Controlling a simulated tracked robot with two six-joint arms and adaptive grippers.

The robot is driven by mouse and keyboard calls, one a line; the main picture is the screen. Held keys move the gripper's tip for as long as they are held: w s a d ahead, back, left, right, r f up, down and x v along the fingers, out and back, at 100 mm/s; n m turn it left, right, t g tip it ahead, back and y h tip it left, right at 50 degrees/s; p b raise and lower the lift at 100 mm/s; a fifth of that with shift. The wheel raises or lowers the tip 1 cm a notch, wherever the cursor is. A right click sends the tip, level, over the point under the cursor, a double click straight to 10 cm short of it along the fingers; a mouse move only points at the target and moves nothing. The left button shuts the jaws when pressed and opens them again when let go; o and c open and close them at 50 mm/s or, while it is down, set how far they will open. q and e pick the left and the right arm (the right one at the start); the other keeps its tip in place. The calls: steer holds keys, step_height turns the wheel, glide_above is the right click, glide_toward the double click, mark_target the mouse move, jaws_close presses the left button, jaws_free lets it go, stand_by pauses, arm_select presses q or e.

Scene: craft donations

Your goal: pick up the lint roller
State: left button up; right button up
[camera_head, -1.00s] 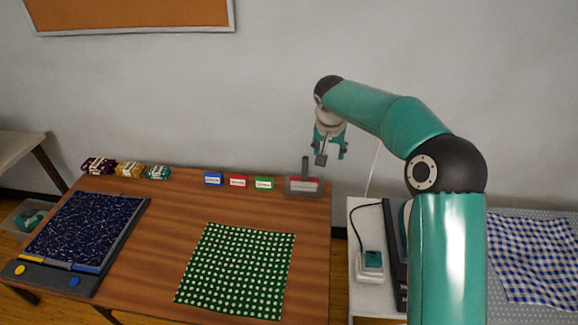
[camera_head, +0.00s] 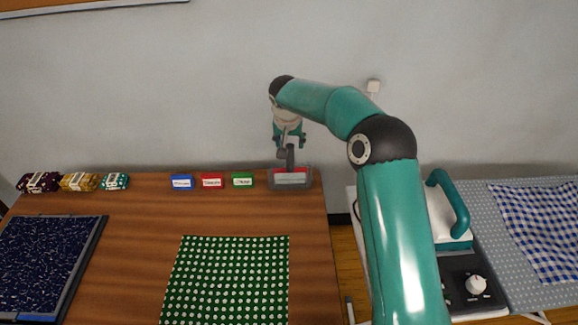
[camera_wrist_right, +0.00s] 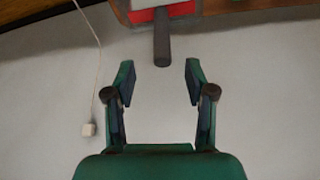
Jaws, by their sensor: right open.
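The lint roller's dark grey handle (camera_head: 290,158) points up from a grey see-through tray (camera_head: 306,184) at the table's far right corner. The tray has a white label and red showing. The handle (camera_wrist_right: 161,42) also shows in the right wrist view, its end between and slightly beyond the fingertips, touching neither. My right gripper (camera_head: 289,138) hangs over the handle, open and empty; its two green fingers (camera_wrist_right: 159,76) are spread on either side in the wrist view. The roller's head is hard to make out. My left gripper is out of view.
Small blue (camera_head: 181,182), red (camera_head: 211,181) and green (camera_head: 243,180) labelled boxes stand left of the tray. Fabric bundles (camera_head: 80,182) lie farther left. A green dotted cloth (camera_head: 228,275) lies in front. The wall (camera_head: 200,90) is close behind. A heat press (camera_head: 450,215) stands right.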

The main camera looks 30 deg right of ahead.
mark_target(290, 153)
steer(key=p+x, duration=0.1)
steer(key=x, duration=0.5)
steer(key=shift+f, duration=0.15)
steer(key=shift+w+f+p, duration=0.15)
steer(key=shift+f+p, duration=0.25)
steer(key=shift+f, duration=0.2)
steer(key=p+x, duration=0.1)
steer(key=x, duration=0.2)
steer(key=shift+w+f, duration=0.1)
steer(key=shift+f, duration=0.1)
steer(key=shift+w+f, duration=0.1)
steer(key=shift+f, duration=0.25)
steer(key=shift+c, duration=0.4)
jaws_close()
